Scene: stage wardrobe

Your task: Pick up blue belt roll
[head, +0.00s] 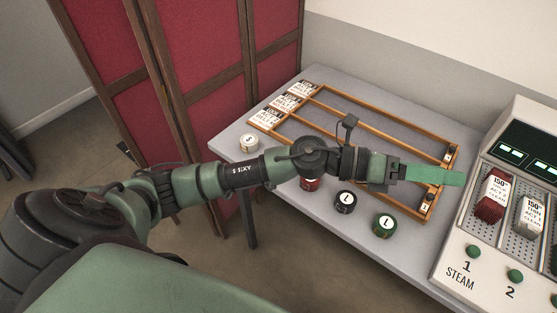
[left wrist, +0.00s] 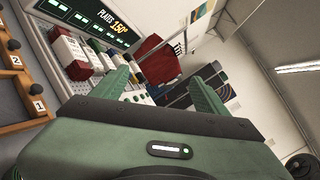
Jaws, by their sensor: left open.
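The blue belt roll looks to be the very dark, navy roll (head: 345,201) with a white top label marked 1. It lies near the front edge of the grey table in the head view, between a red roll (head: 309,184) and a green roll (head: 383,225). My left gripper (head: 440,178) is beyond it to the right, above the right end of the wooden rack. The gripper is open and apart from the roll. In the left wrist view its two green fingers (left wrist: 160,92) are spread with nothing between them. My left arm partly covers the red roll.
A wooden rack (head: 385,140) with long slots and white cards lies on the grey table (head: 330,227). A cream roll (head: 249,143) sits at left. A steam machine (head: 528,130) with cards and green knobs stands at right. A red folding screen (head: 190,60) stands behind left.

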